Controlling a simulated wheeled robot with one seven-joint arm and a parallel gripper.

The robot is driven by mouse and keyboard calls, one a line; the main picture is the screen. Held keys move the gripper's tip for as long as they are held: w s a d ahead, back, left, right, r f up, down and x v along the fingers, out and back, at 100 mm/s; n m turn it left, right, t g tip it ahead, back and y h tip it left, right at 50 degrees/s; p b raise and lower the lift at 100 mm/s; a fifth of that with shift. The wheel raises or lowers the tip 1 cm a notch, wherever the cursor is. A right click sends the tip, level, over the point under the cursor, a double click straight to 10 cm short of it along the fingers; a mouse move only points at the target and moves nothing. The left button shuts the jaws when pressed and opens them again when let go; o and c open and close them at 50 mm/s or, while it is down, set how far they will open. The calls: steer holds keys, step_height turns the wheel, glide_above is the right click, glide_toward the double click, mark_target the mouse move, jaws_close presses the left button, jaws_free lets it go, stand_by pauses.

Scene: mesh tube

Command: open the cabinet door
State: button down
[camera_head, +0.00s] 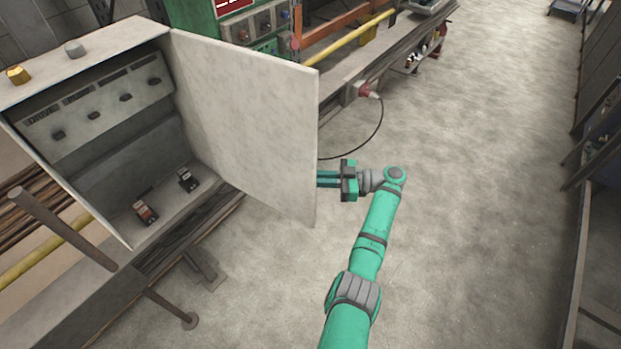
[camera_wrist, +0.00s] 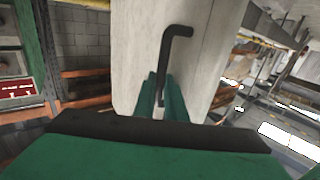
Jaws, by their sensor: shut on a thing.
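The cabinet (camera_head: 90,110) is a pale grey box at the left of the head view. Its door (camera_head: 245,120) stands swung wide open, and the inside is visible. The black bent door handle (camera_wrist: 168,48) is on the door's outer face, which the wrist view shows; the head view does not show it. My gripper (camera_head: 322,180) is at the door's free edge. In the wrist view the green fingers of my gripper (camera_wrist: 163,88) are shut around the lower part of the handle.
Two small devices (camera_head: 146,212) lie on the cabinet floor. Knobs line its upper inner panel. A green machine (camera_head: 210,22) and a long bench with a yellow pipe (camera_head: 350,40) stand behind the door. Concrete floor (camera_head: 470,200) is clear to the right.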

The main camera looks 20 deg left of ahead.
steer(key=shift+w+d+f, duration=0.1)
steer(key=shift+w, duration=0.1)
steer(key=c, duration=2)
jaws_free()
steer(key=shift+s, duration=0.15)
steer(key=shift+c, duration=0.2)
steer(key=shift+o, duration=1.1)
steer(key=v, duration=1.2)
steer(key=shift+s, duration=0.15)
